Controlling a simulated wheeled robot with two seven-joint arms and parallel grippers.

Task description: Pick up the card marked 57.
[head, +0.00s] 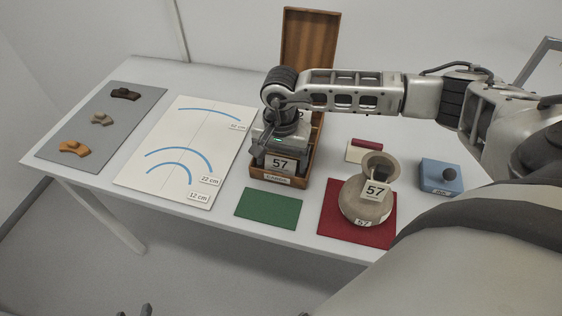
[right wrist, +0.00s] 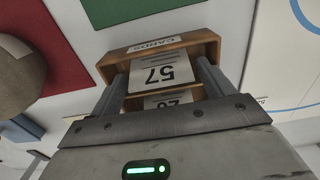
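The white card marked 57 (head: 282,164) stands at the front of the wooden card box (head: 298,182); in the right wrist view the card (right wrist: 160,73) shows upside down. My right gripper (right wrist: 160,85) is over the box, its fingers apart, one beside each side edge of the card. A small gap seems to show at the edges; contact is hard to judge. In the head view the gripper (head: 281,146) hides the card's top. Small dark tips at the bottom edge (head: 146,309) look like my left gripper, mostly out of frame.
Another card (right wrist: 168,100) stands behind. The box lid rises behind it. A vase (head: 358,205) with 57 labels stands on a red mat (head: 330,226). A green mat (head: 268,208), blue block (head: 437,178), white arc sheet (head: 150,165) and grey mat with sherds (head: 118,125) lie around.

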